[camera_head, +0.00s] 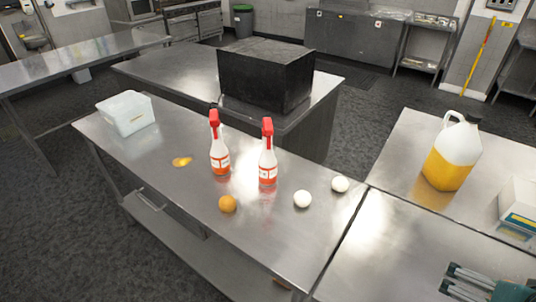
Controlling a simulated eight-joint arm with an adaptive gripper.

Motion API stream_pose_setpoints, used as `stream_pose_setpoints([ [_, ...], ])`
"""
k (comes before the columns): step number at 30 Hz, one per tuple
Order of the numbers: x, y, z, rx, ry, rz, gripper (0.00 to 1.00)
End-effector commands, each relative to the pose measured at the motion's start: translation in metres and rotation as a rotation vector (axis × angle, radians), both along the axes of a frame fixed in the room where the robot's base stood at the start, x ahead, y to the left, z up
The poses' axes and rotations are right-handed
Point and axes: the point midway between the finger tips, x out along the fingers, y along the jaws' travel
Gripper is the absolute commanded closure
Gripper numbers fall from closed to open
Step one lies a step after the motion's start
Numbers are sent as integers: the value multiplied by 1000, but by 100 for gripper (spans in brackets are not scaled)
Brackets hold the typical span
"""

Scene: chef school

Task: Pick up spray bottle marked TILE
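Two white spray bottles with red trigger heads and red-orange lower parts stand upright on the steel table. One is the left spray bottle (220,158), the other the right spray bottle (268,166). A small gap separates them. Their label print is too small to read, so I cannot tell which is marked TILE. My gripper (450,278) is at the bottom right corner, over the right-hand steel table, partly cut off by the picture edge. Its two fingers point left and are apart, with nothing seen between them. It is far from both bottles.
An orange ball-like item (228,204) and two white egg-like items, the left one (303,199) and right one (341,184), lie before the bottles. A yellow splat (182,162), white tub (128,113), black box (264,75) and yellow-filled jug (452,155) are around.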

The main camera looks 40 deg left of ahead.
Motion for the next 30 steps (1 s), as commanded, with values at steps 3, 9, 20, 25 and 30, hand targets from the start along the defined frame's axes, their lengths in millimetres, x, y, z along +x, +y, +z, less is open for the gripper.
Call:
stream_pose_setpoints([
  [3, 0, 0, 0, 0, 0, 0, 12],
  [9, 0, 0, 0, 0, 0, 0, 38],
  [20, 0, 0, 0, 0, 0, 0, 63],
  [25, 0, 0, 1, 0, 0, 0, 63],
  [30, 0, 0, 11, 0, 0, 0, 63],
])
